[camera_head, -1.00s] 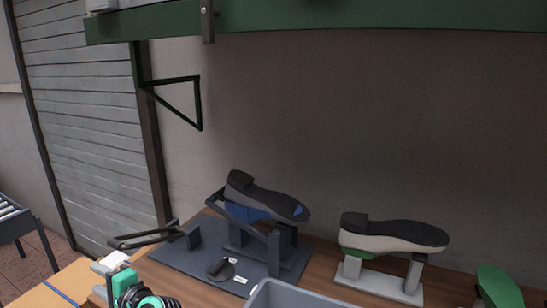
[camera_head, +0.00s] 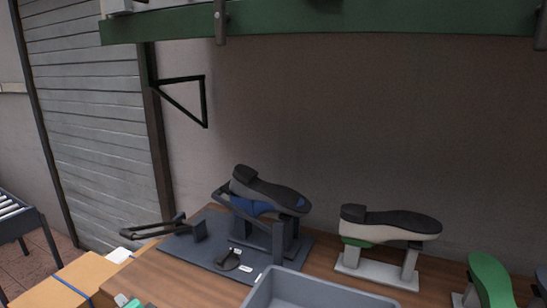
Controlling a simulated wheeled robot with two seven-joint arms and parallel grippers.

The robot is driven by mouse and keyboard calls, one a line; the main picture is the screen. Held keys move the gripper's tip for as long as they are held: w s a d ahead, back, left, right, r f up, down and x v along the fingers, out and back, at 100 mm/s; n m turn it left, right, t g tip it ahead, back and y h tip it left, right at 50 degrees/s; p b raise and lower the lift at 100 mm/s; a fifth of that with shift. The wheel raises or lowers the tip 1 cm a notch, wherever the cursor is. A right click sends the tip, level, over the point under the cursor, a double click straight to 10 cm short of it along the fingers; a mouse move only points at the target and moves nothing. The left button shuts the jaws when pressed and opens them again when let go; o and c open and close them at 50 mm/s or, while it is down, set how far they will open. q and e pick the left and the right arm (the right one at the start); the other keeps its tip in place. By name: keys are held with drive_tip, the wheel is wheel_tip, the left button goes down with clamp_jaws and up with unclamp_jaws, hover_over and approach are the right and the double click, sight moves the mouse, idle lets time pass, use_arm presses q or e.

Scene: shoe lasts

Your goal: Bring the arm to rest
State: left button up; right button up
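A small teal and pale piece (camera_head: 128,301) shows at the bottom edge on the left; it may be part of my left arm. No gripper fingers show. My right arm and gripper are out of the picture. A dark shoe on a blue last (camera_head: 262,204) rests sole up on a dark stand (camera_head: 200,257) with a long lever. A pale last with a black sole (camera_head: 385,228) stands upside down on a light two-post stand (camera_head: 376,273). A green last (camera_head: 489,280) is partly cut off at the lower right.
A grey bin (camera_head: 300,290) stands at the bench's front, cut off by the lower edge. The wooden bench (camera_head: 325,262) has bare strips around the stands. A cardboard-coloured box (camera_head: 65,284) is at lower left. A roller conveyor (camera_head: 20,225) is farther left. A green beam (camera_head: 330,20) crosses above.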

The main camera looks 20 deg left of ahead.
use_arm(q)
drive_tip(key=s+d+f+t+h, duration=0.1)
drive_tip(key=s+d+f+h, duration=0.1)
drive_tip(key=d+f+h, duration=0.4)
drive_tip(key=s+d+f+h, duration=0.25)
drive_tip(key=d+f, duration=0.25)
drive_tip(key=d, duration=0.4)
drive_tip(key=s+d+f+g+h, duration=0.35)
drive_tip(key=s+d+h, duration=0.25)
drive_tip(key=s+d, duration=0.55)
wheel_tip(320, 180, down, 30)
drive_tip(key=p, duration=0.3)
drive_tip(key=s+a+f+g+p, duration=0.2)
drive_tip(key=s+a+f, duration=0.1)
drive_tip(key=s+f, duration=1.3)
drive_tip(key=shift+s+f+y, duration=0.3)
drive_tip(key=shift+s+y, duration=0.15)
drive_tip(key=shift+s, duration=0.8)
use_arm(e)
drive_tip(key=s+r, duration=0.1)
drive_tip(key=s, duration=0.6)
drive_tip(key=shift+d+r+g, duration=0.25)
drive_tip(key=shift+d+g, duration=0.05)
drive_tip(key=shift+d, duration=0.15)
use_arm(q)
drive_tip(key=shift+a, duration=0.1)
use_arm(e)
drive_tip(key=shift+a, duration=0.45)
